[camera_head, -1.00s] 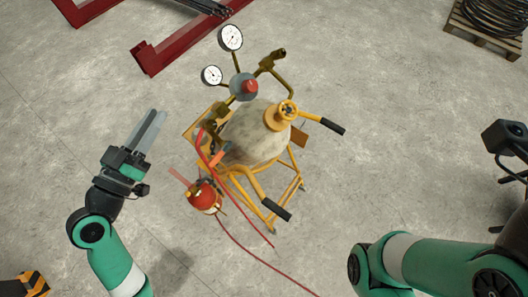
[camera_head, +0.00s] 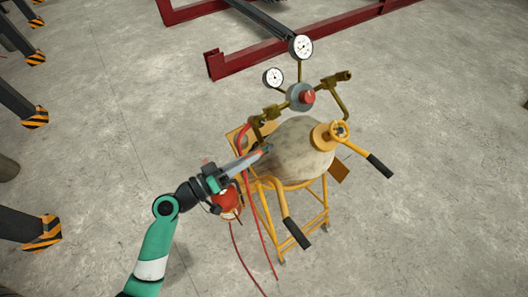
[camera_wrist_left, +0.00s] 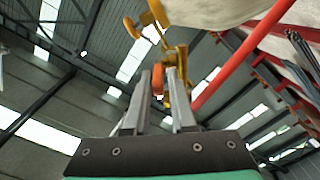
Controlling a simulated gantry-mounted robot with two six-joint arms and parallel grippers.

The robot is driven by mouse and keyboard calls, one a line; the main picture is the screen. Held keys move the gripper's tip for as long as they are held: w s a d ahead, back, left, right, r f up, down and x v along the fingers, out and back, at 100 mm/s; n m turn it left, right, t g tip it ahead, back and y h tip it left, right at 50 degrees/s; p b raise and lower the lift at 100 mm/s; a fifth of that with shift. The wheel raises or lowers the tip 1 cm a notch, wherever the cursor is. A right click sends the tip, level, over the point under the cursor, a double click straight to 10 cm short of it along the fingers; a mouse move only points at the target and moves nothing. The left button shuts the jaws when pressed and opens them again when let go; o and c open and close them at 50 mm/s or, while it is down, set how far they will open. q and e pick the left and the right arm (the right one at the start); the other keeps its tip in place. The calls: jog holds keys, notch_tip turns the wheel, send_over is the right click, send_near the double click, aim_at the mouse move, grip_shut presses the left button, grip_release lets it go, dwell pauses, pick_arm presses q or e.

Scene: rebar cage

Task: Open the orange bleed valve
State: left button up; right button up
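The orange bleed valve handle (camera_wrist_left: 158,81) shows in the left wrist view as a small orange lever on brass-coloured piping. In the head view its orange part (camera_head: 258,154) is mostly hidden by my gripper at the left side of the pale round tank (camera_head: 306,158). My left gripper (camera_head: 264,151) reaches in from the lower left. In the left wrist view its two fingers (camera_wrist_left: 159,92) stand apart, with the orange handle between their tips. I see gaps beside the handle; firm contact does not show. My right gripper is out of view.
The tank's yellow cart has black-gripped handles (camera_head: 296,232). Two gauges (camera_head: 301,47) and a red knob (camera_head: 307,97) rise behind. A red hose (camera_wrist_left: 240,60) runs close right of the fingers. A red extinguisher-like cylinder (camera_head: 229,203) sits below my gripper.

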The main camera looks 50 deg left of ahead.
aim_at(260, 152)
pick_arm(q)
jog(key=w, duration=0.5)
jog(key=shift+w+d+r, duration=0.1)
jog(key=shift+d, duration=0.3)
grip_shut()
dwell(1.0)
